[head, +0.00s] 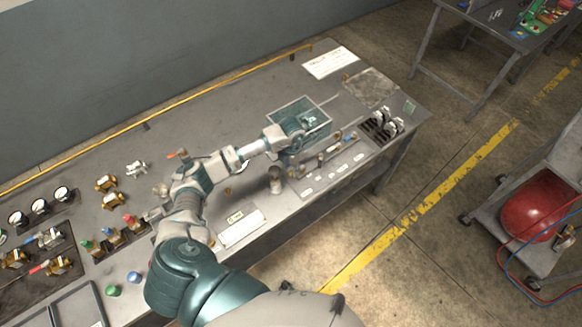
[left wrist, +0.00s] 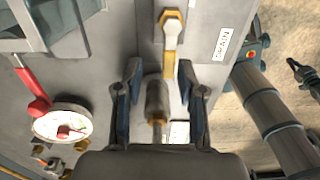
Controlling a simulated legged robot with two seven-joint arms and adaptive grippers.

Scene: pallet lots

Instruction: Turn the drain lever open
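In the left wrist view my left gripper (left wrist: 158,85) is open. A grey cylindrical grip (left wrist: 156,98) with a brass collar shows between its two fingers; I cannot tell whether they touch it. Just beyond, a pale lever (left wrist: 171,38) with a brass hex end stands beside a white label (left wrist: 222,43) reading DRAIN. In the head view my left gripper (head: 298,143) is over the bench by a row of small valves (head: 335,148), partly hidden by my arm and too small to tell apart. My right gripper is not recognisable in either view.
In the left wrist view a red lever (left wrist: 35,98) and a round gauge (left wrist: 62,123) are at the left. Several white labels line the bench front (head: 322,180). A cart with a red dome (head: 538,205) stands right.

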